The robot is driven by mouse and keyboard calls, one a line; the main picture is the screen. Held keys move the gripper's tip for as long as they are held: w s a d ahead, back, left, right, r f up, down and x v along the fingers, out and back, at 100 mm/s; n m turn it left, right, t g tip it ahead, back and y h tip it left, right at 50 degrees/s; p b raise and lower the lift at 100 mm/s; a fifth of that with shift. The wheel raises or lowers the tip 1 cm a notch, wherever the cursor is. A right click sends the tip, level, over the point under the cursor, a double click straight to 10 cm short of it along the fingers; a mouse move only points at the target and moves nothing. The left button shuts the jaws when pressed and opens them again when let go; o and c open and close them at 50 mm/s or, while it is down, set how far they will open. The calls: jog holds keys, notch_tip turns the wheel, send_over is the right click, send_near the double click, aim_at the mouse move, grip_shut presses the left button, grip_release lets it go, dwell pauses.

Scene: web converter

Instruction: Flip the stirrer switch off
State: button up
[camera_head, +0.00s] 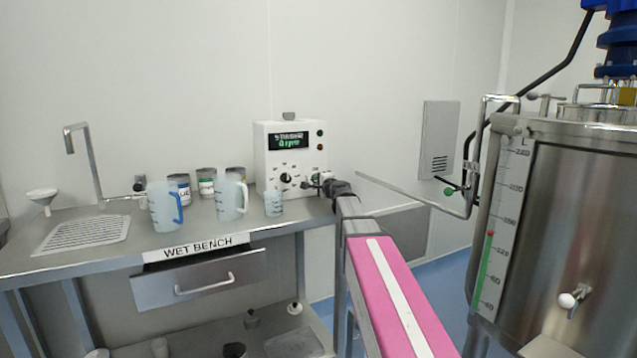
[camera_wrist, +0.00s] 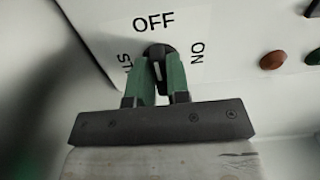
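The stirrer switch (camera_wrist: 158,54) is a dark round knob with a pale pointer mark on the white control box (camera_head: 264,150). OFF is printed above it, ON to its right and a partly hidden label starting "ST" to its left. The pale mark points roughly up, towards OFF. My gripper (camera_wrist: 160,78) has a green finger on each side of the knob's grip, close together, and seems closed on it. In the head view my gripper (camera_head: 322,183) is at the box's lower right front, hiding the switch.
The wet bench (camera_head: 115,262) holds a large jug (camera_head: 230,198), another jug (camera_head: 163,208), a small beaker (camera_head: 273,204) and several cans. A larger black knob (camera_head: 287,179) is left of my gripper. A steel tank (camera_head: 560,230) stands at right.

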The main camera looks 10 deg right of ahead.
jog(key=shift+o, duration=1.4)
jog(key=shift+s, duration=0.1)
jog(key=v, duration=1)
jog(key=shift+s+d, duration=0.1)
jog(key=shift+s, duration=0.25)
